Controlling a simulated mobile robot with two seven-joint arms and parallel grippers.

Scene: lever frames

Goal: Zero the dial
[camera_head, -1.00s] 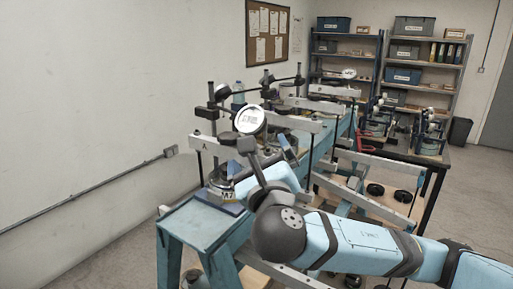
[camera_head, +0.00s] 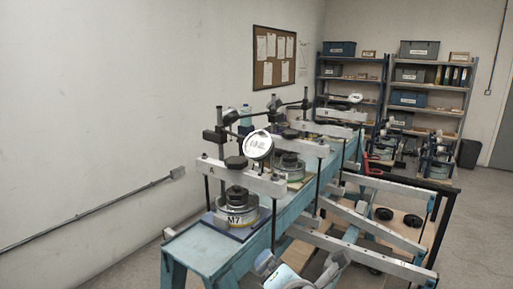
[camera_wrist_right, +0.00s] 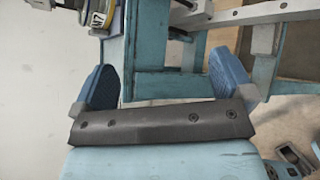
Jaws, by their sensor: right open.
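Below the beam, a round weight marked M7 (camera_head: 238,217) sits on a dark blue base. My right gripper shows in the right wrist view (camera_wrist_right: 164,85), its two blue finger pads wide apart with nothing between them. It is low beside the bench, apart from the dial. My left gripper is out of view.
More lever frames (camera_head: 325,131) stand in a row along the blue bench (camera_head: 205,250). Black discs (camera_head: 384,213) lie on a lower wooden board. Shelves (camera_head: 432,100) stand at the back. The floor at left is clear.

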